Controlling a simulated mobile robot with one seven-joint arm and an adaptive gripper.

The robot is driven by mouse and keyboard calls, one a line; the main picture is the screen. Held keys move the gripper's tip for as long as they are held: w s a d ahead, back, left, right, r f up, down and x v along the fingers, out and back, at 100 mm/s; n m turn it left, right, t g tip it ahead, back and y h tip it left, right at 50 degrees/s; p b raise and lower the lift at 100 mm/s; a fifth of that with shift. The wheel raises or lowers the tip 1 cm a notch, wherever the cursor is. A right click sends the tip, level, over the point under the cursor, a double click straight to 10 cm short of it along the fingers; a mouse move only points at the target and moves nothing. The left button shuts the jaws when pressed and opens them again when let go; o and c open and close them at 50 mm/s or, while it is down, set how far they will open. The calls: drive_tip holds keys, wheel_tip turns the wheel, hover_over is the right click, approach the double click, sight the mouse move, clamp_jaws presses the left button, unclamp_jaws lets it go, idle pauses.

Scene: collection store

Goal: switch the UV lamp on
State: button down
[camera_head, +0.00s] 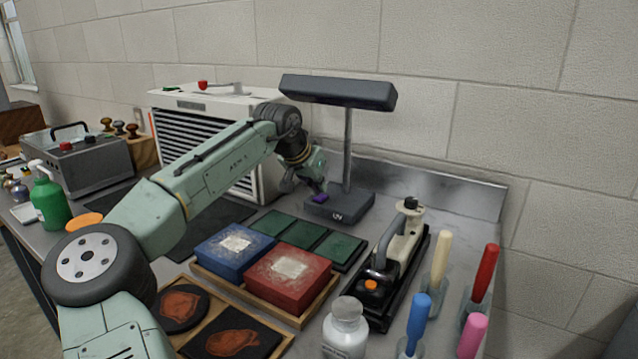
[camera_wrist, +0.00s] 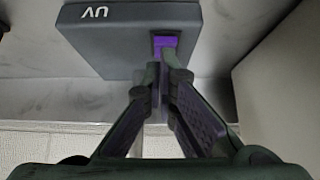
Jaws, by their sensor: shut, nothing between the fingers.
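The UV lamp (camera_head: 338,92) has a dark grey bar head on a thin post above a dark base. The base carries white "UV" lettering and also shows in the wrist view (camera_wrist: 125,50). A purple switch (camera_wrist: 165,42) sits at the base's edge. My gripper (camera_head: 318,190) is shut and empty, with its fingertips at the purple switch in the wrist view (camera_wrist: 168,70). The fingertips partly cover the switch, and I cannot tell whether they touch it. No glow shows under the lamp head.
A louvred white cabinet (camera_head: 205,150) stands behind my arm. Blue (camera_head: 235,247) and red (camera_head: 288,277) boxes sit in a wooden tray in front of green pads (camera_head: 308,235). A black-based device (camera_head: 400,255), a white bottle (camera_head: 345,330) and coloured-handled tools stand to the right.

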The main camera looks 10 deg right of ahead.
drive_tip(key=shift+s+d+f, duration=0.1)
idle(0.3)
drive_tip(key=shift+s+d+f+m+h, duration=0.3)
drive_tip(key=shift+s+d+f, duration=0.05)
drive_tip(key=shift+d, duration=0.25)
drive_tip(key=shift+a+r, duration=0.1)
drive_tip(key=shift+w+r+p, duration=0.1)
drive_tip(key=shift+p, duration=0.3)
drive_tip(key=shift+w+d+r+p, duration=0.2)
drive_tip(key=shift+w+d+p, duration=0.2)
drive_tip(key=shift+p, duration=0.25)
drive_tip(key=shift+d, duration=0.15)
